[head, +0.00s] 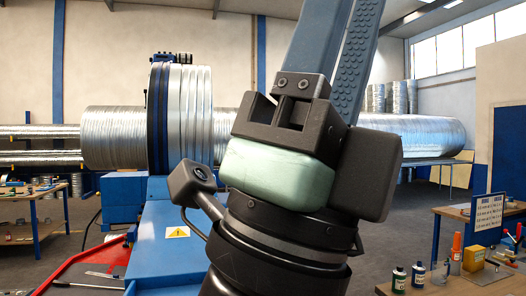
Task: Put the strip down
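My gripper (338,50) rises in front of the camera, with a black body and long blue-grey fingers, one with a studded face. Its fingertips run out of the top of the picture, so I cannot see what is between them or whether they are apart. I cannot make out the strip for certain. A small pale narrow piece (104,275) lies on the red surface (88,262) at the lower left, but I cannot tell what it is.
A large shiny spiral duct (115,138) runs through a blue-and-silver ring machine (180,110) behind my arm. A blue cabinet (165,235) with a warning label stands in front. Workbenches stand at the left (48,205) and right (450,212); the right one holds bottles and tools.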

